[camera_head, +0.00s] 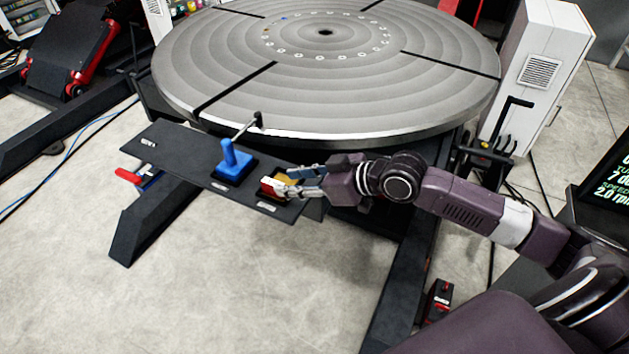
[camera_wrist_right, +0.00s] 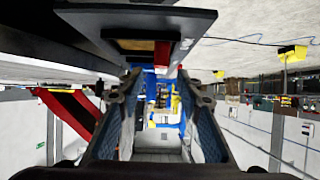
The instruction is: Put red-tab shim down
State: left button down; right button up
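The red-tab shim (camera_head: 268,188) lies on the black shelf (camera_head: 185,153) below the round table, its red end showing beside a yellow-brown patch. In the right wrist view, which looks upside down, the red tab (camera_wrist_right: 161,54) stands at the edge of the brown patch, just beyond my fingertips. My right gripper (camera_head: 284,182) is at the shelf's right end, over and beside the shim. The right wrist view shows its two fingers (camera_wrist_right: 163,82) spread apart with nothing between them. Its fingers partly hide the shim in the head view. My left gripper is not in view.
The large round table (camera_head: 325,65) is close above and behind. A red-handled tool (camera_head: 130,176) sits at the shelf's left.

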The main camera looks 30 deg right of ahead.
jog(key=v, duration=0.7)
jog(key=shift+s+r+b, duration=0.15)
jog(key=shift+s+b, duration=0.1)
jog(key=shift+b, duration=0.1)
jog(key=shift+d, duration=0.1)
